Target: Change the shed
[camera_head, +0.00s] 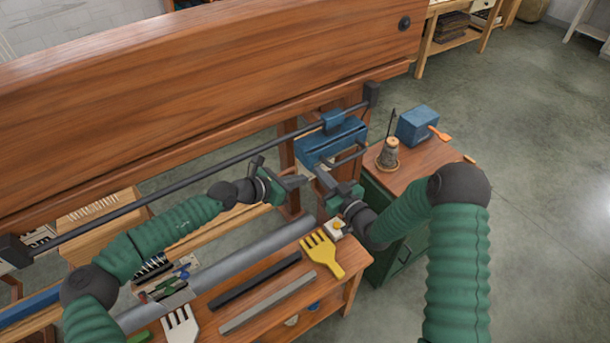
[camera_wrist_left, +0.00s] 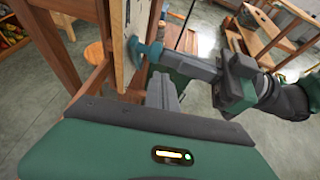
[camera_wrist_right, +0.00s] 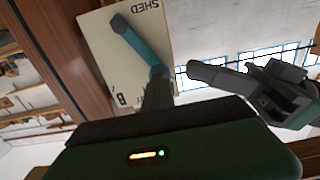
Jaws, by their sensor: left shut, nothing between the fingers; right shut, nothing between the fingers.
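The shed lever is a blue-teal bar (camera_wrist_right: 137,45) on a pale plate (camera_wrist_right: 100,40) marked "SHED" and "B" in the right wrist view. The lever's round blue end (camera_wrist_left: 150,50) shows beside the post in the left wrist view. My right gripper (camera_head: 318,174) is shut and empty. Its fingers (camera_wrist_right: 157,92) overlap the lever's lower end in the right wrist view; I cannot tell whether they touch. My left gripper (camera_head: 303,181) is shut and empty, close to the right one. Its fingers (camera_wrist_left: 162,90) lie below the lever end. The plate is hidden in the head view.
The loom's large wooden beam (camera_head: 200,75) and a dark rod (camera_head: 200,183) run above my arms. A yellow comb (camera_head: 323,253) and grey bars (camera_head: 268,302) lie on the bench. A green cabinet (camera_head: 408,249) at right carries a blue box (camera_head: 416,125) and a cone (camera_head: 389,153).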

